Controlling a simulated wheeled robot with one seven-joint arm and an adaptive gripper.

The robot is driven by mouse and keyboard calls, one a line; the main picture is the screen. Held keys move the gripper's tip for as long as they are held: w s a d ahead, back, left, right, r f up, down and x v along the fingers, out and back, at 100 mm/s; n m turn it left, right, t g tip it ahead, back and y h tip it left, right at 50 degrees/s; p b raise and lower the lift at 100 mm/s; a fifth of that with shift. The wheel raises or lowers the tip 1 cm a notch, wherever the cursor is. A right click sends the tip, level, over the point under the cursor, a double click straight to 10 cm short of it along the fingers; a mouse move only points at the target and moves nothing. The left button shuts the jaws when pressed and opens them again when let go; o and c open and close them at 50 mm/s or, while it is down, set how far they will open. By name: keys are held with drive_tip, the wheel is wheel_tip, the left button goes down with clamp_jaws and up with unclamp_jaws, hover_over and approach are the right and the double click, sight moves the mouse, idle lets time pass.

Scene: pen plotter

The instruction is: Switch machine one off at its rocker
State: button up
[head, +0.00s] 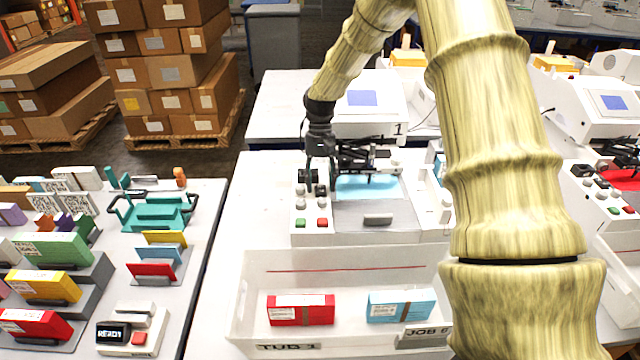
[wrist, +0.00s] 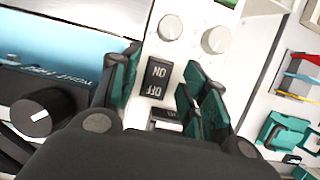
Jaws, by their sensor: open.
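Machine one (head: 360,120), a white plotter marked 1, stands on the white table in the middle of the head view. My gripper (head: 317,188) is over its left control panel, pointing down. In the wrist view my gripper (wrist: 165,82) is open and empty, with teal finger pads on either side of a black rocker (wrist: 157,78) marked ON and OFF. The fingers look apart from the rocker. I cannot tell which side of it is pressed. A second black switch (wrist: 167,117) is partly hidden by the fingers and palm.
Two pale knobs (wrist: 191,32) sit beyond the rocker. A black knob (wrist: 42,112) is at the left. Green (head: 301,222) and red (head: 322,222) buttons are at the panel's front. A white tub (head: 250,285) with red and blue boxes stands in front.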

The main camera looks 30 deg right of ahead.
drive_tip(key=v, duration=1.1)
drive_tip(key=shift+r, duration=0.1)
drive_tip(key=shift+w+a, duration=0.1)
